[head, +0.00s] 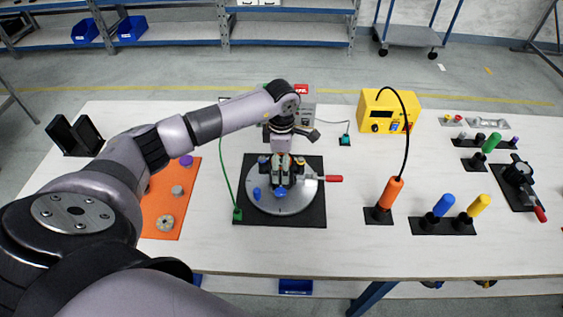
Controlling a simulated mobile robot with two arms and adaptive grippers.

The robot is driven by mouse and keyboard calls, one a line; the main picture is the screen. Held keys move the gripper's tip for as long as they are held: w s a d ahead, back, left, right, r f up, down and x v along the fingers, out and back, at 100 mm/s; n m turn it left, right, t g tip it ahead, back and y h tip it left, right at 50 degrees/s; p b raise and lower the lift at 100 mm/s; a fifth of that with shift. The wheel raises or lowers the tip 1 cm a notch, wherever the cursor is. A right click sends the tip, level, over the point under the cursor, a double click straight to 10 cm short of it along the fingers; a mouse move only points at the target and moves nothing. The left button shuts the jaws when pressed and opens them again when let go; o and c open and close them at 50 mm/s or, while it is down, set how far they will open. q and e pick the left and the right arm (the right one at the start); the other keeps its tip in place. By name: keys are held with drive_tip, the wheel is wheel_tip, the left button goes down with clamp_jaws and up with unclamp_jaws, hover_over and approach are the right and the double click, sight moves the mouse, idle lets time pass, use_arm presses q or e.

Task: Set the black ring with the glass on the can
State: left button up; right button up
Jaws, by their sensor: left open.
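My left gripper (281,178) is open and points down over the round grey plate (297,206) on a black square mat at the table's middle. Its fingers are around or just above a small upright part with a blue piece (280,193) at its front; whether they touch it I cannot tell. The gripper and wrist hide much of what stands there. I cannot clearly make out the can or the black ring with the glass. My right gripper is not in view.
A red-handled clamp (332,179) sits at the plate's right edge. An orange mat (176,205) with small round parts lies left. An orange-handled tool (390,193), blue (443,204) and yellow (479,205) handles and a yellow box (388,112) stand right. The front table strip is clear.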

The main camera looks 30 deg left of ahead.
use_arm(q)
wheel_tip(320, 180, up, 12)
idle(0.4)
drive_tip(key=shift+f, duration=0.15)
idle(0.8)
